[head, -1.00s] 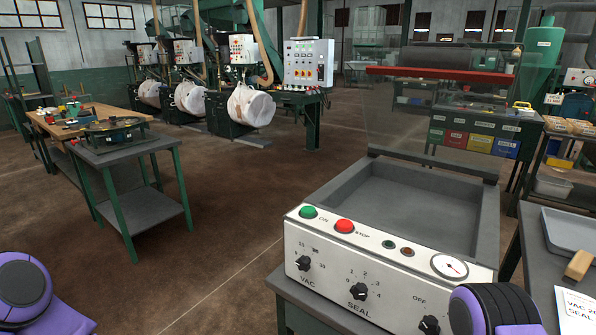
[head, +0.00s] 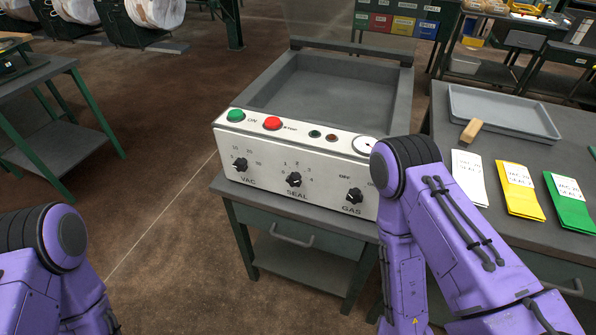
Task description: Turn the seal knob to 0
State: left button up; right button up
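The seal knob (head: 294,180) is a black knob in the middle of the white front panel (head: 262,160) of the vacuum sealer, above the word SEAL. Numbers are printed around it; its exact setting is too small to read. The VAC knob (head: 240,165) is to its left and the GAS knob (head: 355,196) to its right. My purple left arm is at the lower left and my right arm is at the right, covering the panel's right end. Neither gripper shows in the head view.
A green button (head: 236,115) and red button (head: 272,123) sit on the sealer's top edge. The side table on the right holds a grey tray (head: 500,113), a wooden block (head: 471,131), and white, yellow (head: 518,188) and green packets. Floor left of the sealer is clear.

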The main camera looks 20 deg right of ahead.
aim_at(293, 180)
jog(key=u, duration=0.1)
jog(key=k, duration=1.05)
jog(key=z, duration=0.9)
jog(key=i, duration=0.85)
jog(key=u, duration=0.25)
